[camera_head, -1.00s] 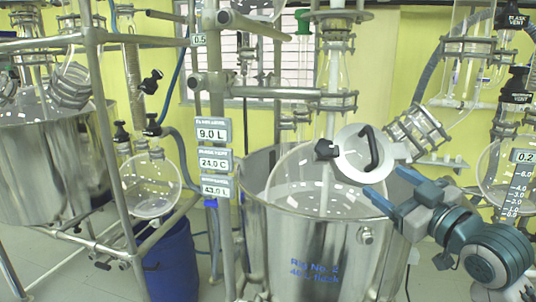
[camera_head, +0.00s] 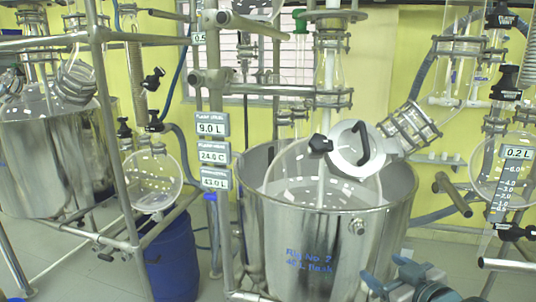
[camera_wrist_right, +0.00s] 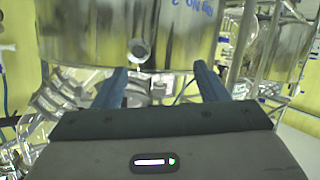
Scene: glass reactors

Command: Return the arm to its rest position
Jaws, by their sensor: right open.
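My right gripper (camera_head: 392,286) is low at the bottom edge of the head view, in front of and below the right side of the steel vessel (camera_head: 300,235). Only its blue fingertips and part of the wrist show there. In the right wrist view its two blue fingers (camera_wrist_right: 160,88) stand wide apart with nothing between them. It is open and empty. The vessel's lower wall (camera_wrist_right: 90,30) and a round fitting show just beyond the fingers. My left gripper is in neither view.
The flask's white lid (camera_head: 355,148) with a black handle sits above the vessel. Metal frame posts (camera_head: 215,110) stand left of it. A blue drum (camera_head: 170,262) is lower left.

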